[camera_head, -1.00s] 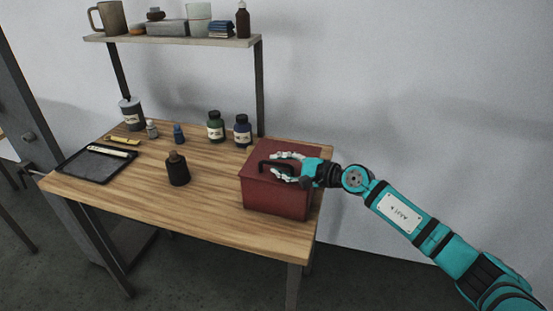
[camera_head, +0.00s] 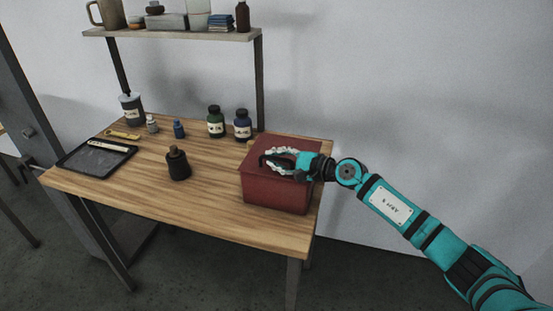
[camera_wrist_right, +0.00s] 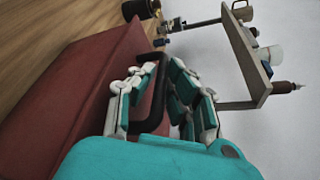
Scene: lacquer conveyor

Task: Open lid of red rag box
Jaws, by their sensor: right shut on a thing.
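The red rag box (camera_head: 272,193) stands at the right end of the wooden table, and its lid looks closed. A black handle (camera_head: 267,158) rises from the lid. My right gripper (camera_head: 272,160) reaches in from the right and is shut on this handle. In the right wrist view the black handle (camera_wrist_right: 157,105) lies between the two fingers of the right gripper (camera_wrist_right: 164,80), and the red box (camera_wrist_right: 70,105) fills the left side. The fingers hide part of the handle. My left gripper is in neither view.
A dark bottle (camera_head: 178,164) stands left of the box on the wooden table (camera_head: 215,215). Two labelled jars (camera_head: 216,122) and small bottles stand behind. A black tray (camera_head: 95,157) lies at the left.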

